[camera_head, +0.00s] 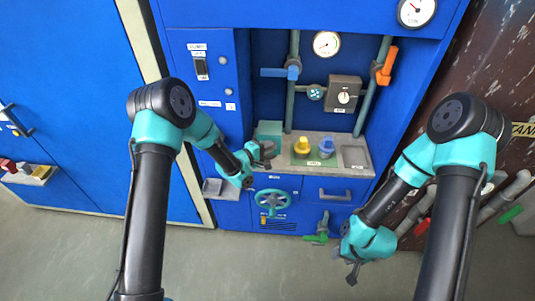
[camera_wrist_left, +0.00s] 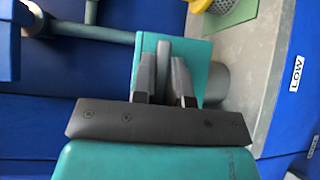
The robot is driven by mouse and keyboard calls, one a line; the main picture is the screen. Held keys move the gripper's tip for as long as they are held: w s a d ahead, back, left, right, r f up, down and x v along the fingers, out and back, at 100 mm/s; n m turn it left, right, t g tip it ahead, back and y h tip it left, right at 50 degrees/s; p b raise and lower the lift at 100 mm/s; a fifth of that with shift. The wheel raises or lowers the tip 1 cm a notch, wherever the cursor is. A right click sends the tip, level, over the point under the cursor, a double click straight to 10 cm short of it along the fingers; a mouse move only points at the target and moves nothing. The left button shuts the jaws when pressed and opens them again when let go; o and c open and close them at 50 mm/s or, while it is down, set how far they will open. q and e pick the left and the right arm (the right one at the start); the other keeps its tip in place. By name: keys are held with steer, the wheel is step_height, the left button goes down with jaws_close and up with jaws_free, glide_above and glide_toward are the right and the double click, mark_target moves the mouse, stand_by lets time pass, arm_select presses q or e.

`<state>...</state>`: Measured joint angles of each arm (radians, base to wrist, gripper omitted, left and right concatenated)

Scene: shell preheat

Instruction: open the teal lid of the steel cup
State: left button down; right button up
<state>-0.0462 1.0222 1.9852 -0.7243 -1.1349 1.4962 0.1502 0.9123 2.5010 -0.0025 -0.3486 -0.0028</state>
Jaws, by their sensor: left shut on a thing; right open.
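The teal lid (camera_head: 268,129) is at the left end of the grey counter. In the left wrist view the teal lid (camera_wrist_left: 200,50) is a flat square plate with a grey bar-like handle (camera_wrist_left: 164,62). The steel cup (camera_wrist_left: 217,84) shows only as a grey rounded part beside the lid; most of it is hidden. My left gripper (camera_head: 264,155) is at the lid, and in its wrist view the left gripper (camera_wrist_left: 165,80) has its fingers on both sides of the handle, shut on it. My right gripper (camera_head: 352,270) is open and empty, low in front of the cabinet.
A teal handwheel (camera_head: 273,199) is below. Pipes with a blue lever (camera_head: 275,72) and an orange lever (camera_head: 387,65) rise behind. The floor in front is clear.

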arm_select(q)
steer(key=shift+w+r, duration=0.15)
steer(key=shift+r, duration=0.15)
steer(key=c, duration=1.2)
jaws_free()
steer(key=shift+o, duration=0.2)
steer(key=v, duration=1.7)
steer(key=shift+a, duration=0.15)
steer(key=shift+f, duration=0.1)
